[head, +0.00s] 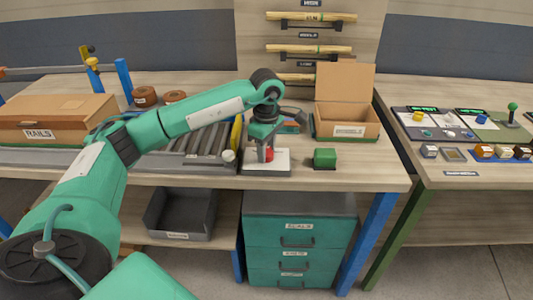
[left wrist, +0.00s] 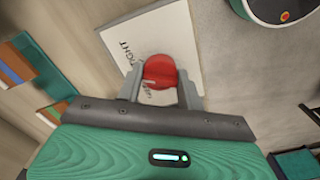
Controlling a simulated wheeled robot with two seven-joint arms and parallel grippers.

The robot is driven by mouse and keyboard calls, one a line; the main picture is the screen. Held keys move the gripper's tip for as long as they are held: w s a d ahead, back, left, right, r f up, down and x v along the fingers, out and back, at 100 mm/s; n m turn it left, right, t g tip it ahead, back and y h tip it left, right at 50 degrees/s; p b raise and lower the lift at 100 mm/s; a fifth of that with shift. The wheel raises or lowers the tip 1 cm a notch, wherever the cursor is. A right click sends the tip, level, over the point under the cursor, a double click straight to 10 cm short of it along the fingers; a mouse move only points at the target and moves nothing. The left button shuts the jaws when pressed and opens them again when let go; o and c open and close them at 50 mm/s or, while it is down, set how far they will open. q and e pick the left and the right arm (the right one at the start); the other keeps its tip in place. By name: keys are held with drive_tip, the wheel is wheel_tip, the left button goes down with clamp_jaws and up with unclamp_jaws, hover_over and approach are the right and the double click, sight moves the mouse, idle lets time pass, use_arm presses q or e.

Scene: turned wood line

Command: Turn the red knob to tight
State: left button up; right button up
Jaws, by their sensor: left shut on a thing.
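The red knob (head: 269,155) sits on a white plate (head: 252,167) near the front edge of the wooden bench. My left gripper (head: 264,154) points down over the plate, its fingers around the knob. In the left wrist view the red knob (left wrist: 160,72) is between the two grey fingers of my left gripper (left wrist: 160,84), which is shut on it. The white plate (left wrist: 180,35) carries dark lettering, partly covered by the knob and fingers; I cannot tell the knob's setting. My right gripper is not in view.
A green block (head: 325,158) stands right of the plate. An open cardboard box (head: 347,130) is behind it. A roller conveyor (head: 190,148) lies to the left. Teal drawers (head: 299,240) stand below. A control panel (head: 450,124) is on the right bench.

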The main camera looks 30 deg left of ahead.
use_arm(q)
drive_tip(key=shift+m+b, duration=0.6)
drive_tip(key=shift+m, duration=1)
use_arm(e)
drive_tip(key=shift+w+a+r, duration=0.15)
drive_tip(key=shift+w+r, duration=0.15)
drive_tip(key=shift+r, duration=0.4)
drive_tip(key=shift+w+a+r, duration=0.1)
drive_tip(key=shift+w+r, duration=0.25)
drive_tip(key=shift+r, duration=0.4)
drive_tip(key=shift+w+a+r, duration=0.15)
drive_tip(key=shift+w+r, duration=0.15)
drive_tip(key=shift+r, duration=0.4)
use_arm(q)
drive_tip(key=shift+r, duration=0.1)
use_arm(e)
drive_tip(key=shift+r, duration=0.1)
use_arm(q)
drive_tip(key=o, duration=1)
